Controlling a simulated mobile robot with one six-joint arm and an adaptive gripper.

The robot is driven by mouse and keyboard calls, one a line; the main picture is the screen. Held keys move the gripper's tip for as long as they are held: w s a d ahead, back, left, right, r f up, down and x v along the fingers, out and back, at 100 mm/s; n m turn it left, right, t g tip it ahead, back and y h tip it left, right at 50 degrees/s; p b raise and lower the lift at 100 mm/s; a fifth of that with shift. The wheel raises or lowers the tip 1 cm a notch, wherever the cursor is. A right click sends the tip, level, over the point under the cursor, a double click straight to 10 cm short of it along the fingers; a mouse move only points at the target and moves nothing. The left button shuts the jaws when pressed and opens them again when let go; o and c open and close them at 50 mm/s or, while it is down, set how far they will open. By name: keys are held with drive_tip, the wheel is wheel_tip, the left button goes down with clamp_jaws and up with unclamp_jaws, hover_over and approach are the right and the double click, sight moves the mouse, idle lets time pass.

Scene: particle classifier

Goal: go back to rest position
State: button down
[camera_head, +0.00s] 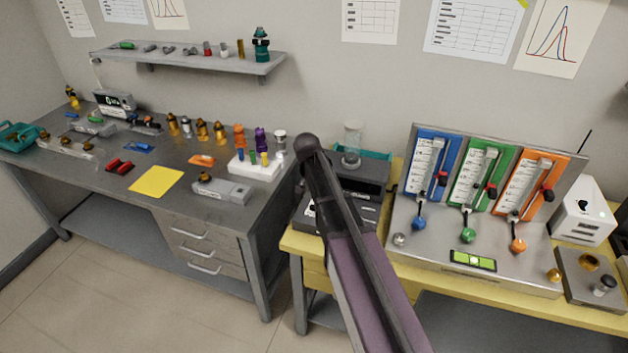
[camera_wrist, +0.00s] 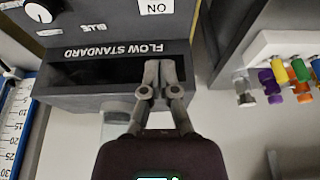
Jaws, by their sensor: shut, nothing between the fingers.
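My gripper (camera_wrist: 160,75) is shut and empty in the wrist view. Its fingertips are in front of the dark slot of a grey box labelled FLOW STANDARD (camera_wrist: 120,50), which appears upside down there; whether they touch it I cannot tell. In the head view my arm rises from the bottom over the gap between the two benches and the left end of the yellow bench. Its dark upper end stands before the dark box (camera_head: 362,178). I cannot make out the fingers in that view.
A clear cylinder (camera_head: 352,145) stands at the dark box. The panel with blue, green and orange gauges (camera_head: 470,165) is right of my arm. A white rack (camera_head: 254,168) with coloured items stands left, near the grey bench's edge. A yellow sheet (camera_head: 157,180) lies farther left.

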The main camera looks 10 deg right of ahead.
drive_tip(key=s+f+n+g+y, duration=0.1)
drive_tip(key=s+n+g, duration=0.2)
drive_tip(key=s, duration=2.2)
drive_tip(key=n, duration=0.3)
drive_tip(key=shift+s+d+y, duration=0.15)
drive_tip(key=shift+d+y, duration=0.1)
drive_tip(key=shift+y, duration=0.15)
